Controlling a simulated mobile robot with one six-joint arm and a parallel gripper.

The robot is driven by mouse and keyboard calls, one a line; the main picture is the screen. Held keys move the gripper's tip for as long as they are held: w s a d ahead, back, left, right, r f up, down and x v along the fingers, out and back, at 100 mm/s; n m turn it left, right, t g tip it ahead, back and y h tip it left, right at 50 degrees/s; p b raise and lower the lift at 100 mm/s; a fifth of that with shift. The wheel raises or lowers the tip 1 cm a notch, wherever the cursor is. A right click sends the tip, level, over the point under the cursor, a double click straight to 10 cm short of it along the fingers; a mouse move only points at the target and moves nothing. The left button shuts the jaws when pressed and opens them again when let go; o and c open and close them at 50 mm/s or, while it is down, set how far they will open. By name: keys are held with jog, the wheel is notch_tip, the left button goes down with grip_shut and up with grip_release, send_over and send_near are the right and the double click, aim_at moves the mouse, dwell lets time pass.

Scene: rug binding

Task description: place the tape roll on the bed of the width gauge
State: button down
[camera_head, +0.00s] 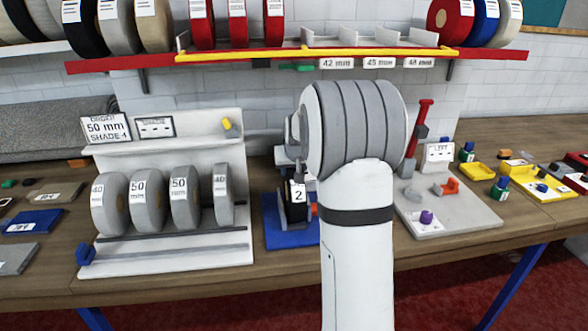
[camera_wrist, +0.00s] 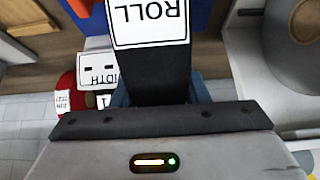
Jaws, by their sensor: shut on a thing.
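My gripper (camera_wrist: 160,88) is shut on a black tape roll (camera_wrist: 154,66) with a white label reading ROLL, upside down in the wrist view. A sign reading WIDTH (camera_wrist: 98,68) shows beside the roll in the wrist view. I cannot see whether the roll touches the bed.
A white rack (camera_head: 165,262) with several grey rolls stands left of the blue base. A pale fixture board (camera_head: 455,222) with a red lever (camera_head: 418,128) stands right. Yellow trays (camera_head: 477,172) lie farther right. A red-edged shelf (camera_head: 120,64) crosses above the bench.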

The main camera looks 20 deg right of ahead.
jog(key=shift+f, duration=0.15)
jog(key=c, duration=0.8)
grip_release()
jog(key=b+v, duration=0.1)
jog(key=v, duration=1.1)
jog(key=shift+r, duration=0.25)
jog(key=s+a+f+n+g, duration=0.1)
jog(key=s+a+f, duration=0.2)
jog(key=s, duration=0.6)
jog(key=s+a+f+n+g+y, duration=0.1)
jog(key=s+a+f, duration=0.2)
jog(key=s+a, duration=0.5)
jog(key=s+a+f+n+g, duration=0.1)
jog(key=s+a+f, duration=0.2)
jog(key=s, duration=0.9)
jog(key=shift+s+a+f+g+y, duration=0.1)
jog(key=shift+a+f+g+y, duration=0.1)
jog(key=shift+a, duration=0.55)
jog(key=shift+a+f+g+y, duration=0.1)
jog(key=shift+a+f+y, duration=0.1)
jog(key=shift+a, duration=0.5)
